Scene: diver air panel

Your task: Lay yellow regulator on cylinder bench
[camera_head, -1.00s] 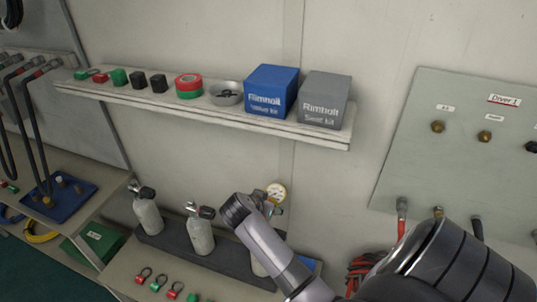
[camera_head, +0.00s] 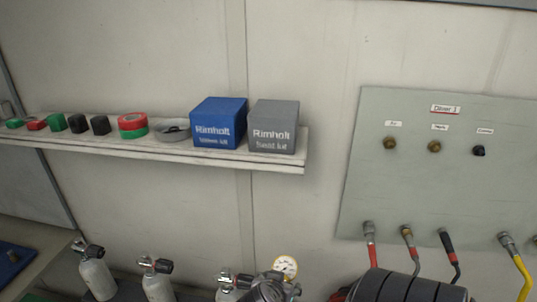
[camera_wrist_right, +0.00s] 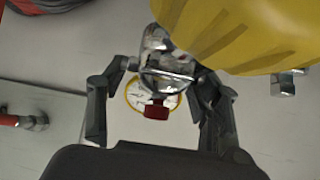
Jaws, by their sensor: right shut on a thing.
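In the right wrist view, a large smooth yellow body (camera_wrist_right: 245,30) fills the upper right, apparently the yellow regulator. A chrome fitting (camera_wrist_right: 165,60) lies beside it, with a yellow-rimmed dial and a red knob (camera_wrist_right: 157,112) below. My right gripper (camera_wrist_right: 157,95) is shut on the chrome fitting, its fingers on either side. In the head view, a yellow-rimmed gauge (camera_head: 285,266) shows at the bottom beside grey metal parts; the gripper's fingers cannot be made out there. The cylinder bench is almost wholly below the frame. My left gripper is not in view.
Grey cylinders (camera_head: 97,278) with black-knobbed valves stand at the bottom left. A wall shelf (camera_head: 200,157) above holds blue (camera_head: 219,122) and grey (camera_head: 273,127) boxes, tape and small parts. A panel (camera_head: 440,195) with hoses below is at the right.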

